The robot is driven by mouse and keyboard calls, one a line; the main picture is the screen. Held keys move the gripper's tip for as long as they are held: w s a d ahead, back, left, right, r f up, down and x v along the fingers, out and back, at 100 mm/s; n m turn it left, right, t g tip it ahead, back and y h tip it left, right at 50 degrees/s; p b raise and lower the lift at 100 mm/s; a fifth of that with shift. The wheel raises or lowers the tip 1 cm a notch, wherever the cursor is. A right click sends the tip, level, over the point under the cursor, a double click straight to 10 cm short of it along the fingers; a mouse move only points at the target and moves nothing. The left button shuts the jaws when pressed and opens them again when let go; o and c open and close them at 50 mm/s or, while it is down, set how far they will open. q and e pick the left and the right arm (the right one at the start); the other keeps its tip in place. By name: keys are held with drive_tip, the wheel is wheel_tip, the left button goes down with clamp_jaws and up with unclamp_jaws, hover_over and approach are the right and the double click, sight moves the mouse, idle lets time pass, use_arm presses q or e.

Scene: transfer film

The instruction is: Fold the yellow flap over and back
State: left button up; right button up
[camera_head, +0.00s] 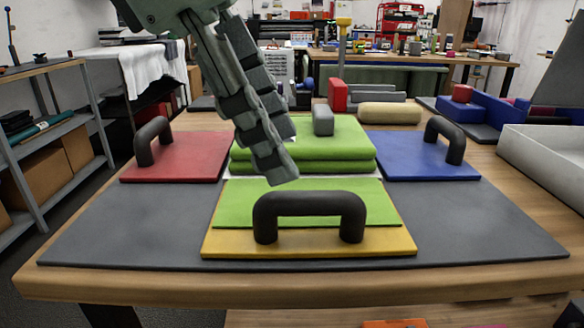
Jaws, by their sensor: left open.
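The yellow flap (225,245) lies flat at the front middle of the grey mat (110,225). A thinner green sheet (235,205) covers most of it. A black arched handle (310,203) stands upright near the flap's front edge. Behind it is a stack of green pads (345,145) with a grey block (323,120) on top. My left gripper (284,157) comes down from the top, open and empty. In the picture its fingertips lie just above and left of the handle, apart from it. My right gripper is not in view.
A red panel (195,160) and a blue panel (400,160), each with a black handle, flank the green stack. A white tray (545,155) stands at the right. Blocks and a tan roll (390,113) lie behind. The mat's front corners are clear.

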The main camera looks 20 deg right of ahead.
sight(306, 194)
use_arm(q)
drive_tip(key=x, duration=0.6)
drive_tip(key=shift+s+d+f, duration=0.1)
drive_tip(key=shift+d+f, duration=0.1)
drive_tip(key=shift+f, duration=0.15)
clamp_jaws()
